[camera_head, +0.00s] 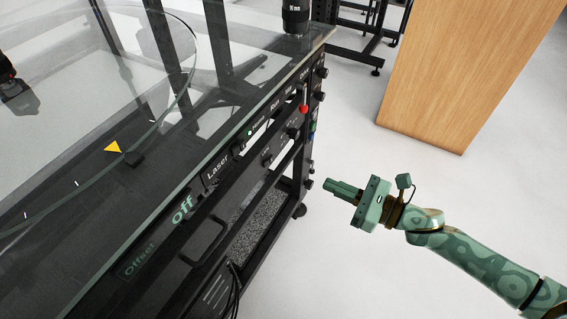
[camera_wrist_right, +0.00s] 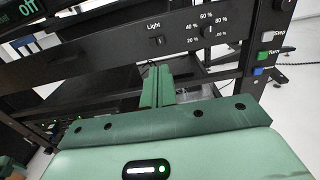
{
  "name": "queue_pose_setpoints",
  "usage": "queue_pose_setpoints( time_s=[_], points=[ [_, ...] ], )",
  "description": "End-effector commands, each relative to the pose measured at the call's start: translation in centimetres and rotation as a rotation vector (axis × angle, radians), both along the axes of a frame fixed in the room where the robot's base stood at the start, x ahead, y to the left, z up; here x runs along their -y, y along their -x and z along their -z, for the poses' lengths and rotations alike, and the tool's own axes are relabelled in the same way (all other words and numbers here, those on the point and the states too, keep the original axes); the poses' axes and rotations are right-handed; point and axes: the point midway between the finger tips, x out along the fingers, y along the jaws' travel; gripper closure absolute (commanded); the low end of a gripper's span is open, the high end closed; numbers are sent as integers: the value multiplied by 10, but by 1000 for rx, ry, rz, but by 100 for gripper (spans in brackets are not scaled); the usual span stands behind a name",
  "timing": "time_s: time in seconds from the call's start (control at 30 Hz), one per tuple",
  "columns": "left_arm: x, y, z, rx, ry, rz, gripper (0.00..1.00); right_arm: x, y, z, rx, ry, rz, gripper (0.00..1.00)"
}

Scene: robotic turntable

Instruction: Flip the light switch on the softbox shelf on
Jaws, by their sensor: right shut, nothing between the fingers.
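My green right gripper (camera_head: 330,185) is shut and empty, to the right of the equipment rack in the head view, with free space between. In the right wrist view its closed fingertips (camera_wrist_right: 157,68) point toward the panel, just below the switch in the picture and apart from it. The softbox shelf's front (camera_head: 258,165) shows only small and slanted in the head view. My left gripper is out of view.
A percent dial (camera_wrist_right: 208,30) sits right of the switch. Blue (camera_wrist_right: 258,71) and green buttons are on the right post. A red-tipped lever (camera_head: 304,108) sticks out of the upper front. A glass top (camera_head: 225,105) covers the rack. A wooden block (camera_head: 460,70) stands behind; grey floor lies free between.

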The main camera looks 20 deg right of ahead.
Motion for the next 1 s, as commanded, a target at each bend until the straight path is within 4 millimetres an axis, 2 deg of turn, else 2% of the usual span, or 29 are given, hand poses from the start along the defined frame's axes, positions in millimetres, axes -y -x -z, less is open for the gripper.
queue_pose_setpoints(
  time_s=[0.4, 0.6, 0.8, 1.0],
  points=[
    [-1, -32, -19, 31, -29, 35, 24, -51, -66, 1, 1, -1, -1, 100],
    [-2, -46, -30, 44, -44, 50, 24, -71, -91, 1, -1, -1, -1, 100],
    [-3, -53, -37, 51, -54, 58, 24, -80, -103, 1, -2, -1, 0, 100],
    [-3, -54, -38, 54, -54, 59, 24, -81, -104, 0, -2, -1, 0, 100]
  ],
)
